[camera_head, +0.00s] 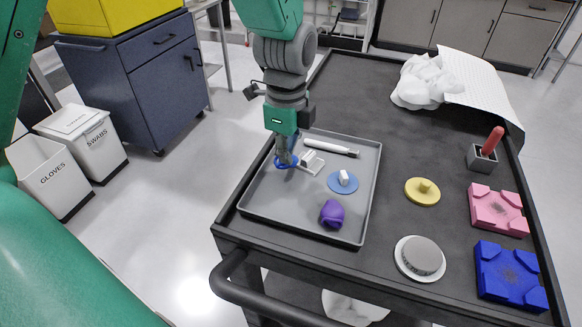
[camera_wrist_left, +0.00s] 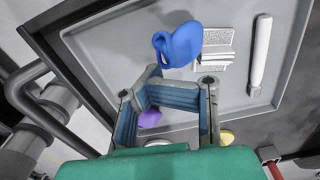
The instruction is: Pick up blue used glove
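The blue glove (camera_head: 280,164) lies crumpled in the grey tray (camera_head: 262,205), near its far left side, partly hidden by my left gripper (camera_head: 286,158). In the wrist view the blue glove (camera_wrist_left: 182,46) lies just beyond the fingertips, nearer the left one. My left gripper (camera_wrist_left: 181,78) points down with its fingers apart and nothing held between them. I cannot tell whether a finger touches the glove. My right gripper is in neither view.
The tray also holds a white-and-black pen-like tool (camera_head: 330,144), a pale bracket (camera_head: 312,166), a blue disc (camera_head: 342,183) and a purple item (camera_head: 332,214). Open bin GLOVES (camera_head: 55,180) and bin SWABS (camera_head: 92,138) stand on the floor at left.

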